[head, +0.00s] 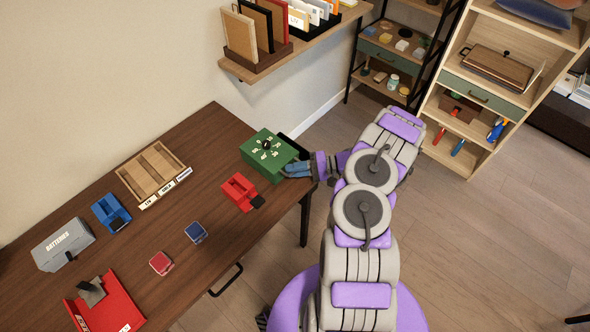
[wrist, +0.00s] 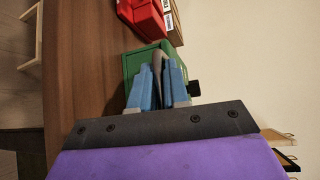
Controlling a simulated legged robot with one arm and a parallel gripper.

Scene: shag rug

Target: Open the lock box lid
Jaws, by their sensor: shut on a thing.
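The green lock box (head: 268,152) sits near the far right end of the brown table in the head view. In the wrist view my gripper (wrist: 159,78) is shut on a narrow dark grey part at the side of the green box (wrist: 133,65). The fingers hide much of that part, so its shape is unclear. The black knob (wrist: 194,89) shows right of the fingers.
A red stapler-like object (head: 238,192) lies close to the box. A wooden tray (head: 142,188), blue (head: 106,211) and red items, and a grey batteries box (head: 62,245) stand on the table (head: 225,240). A wall shelf (head: 285,58) overhangs behind. Floor at right is open.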

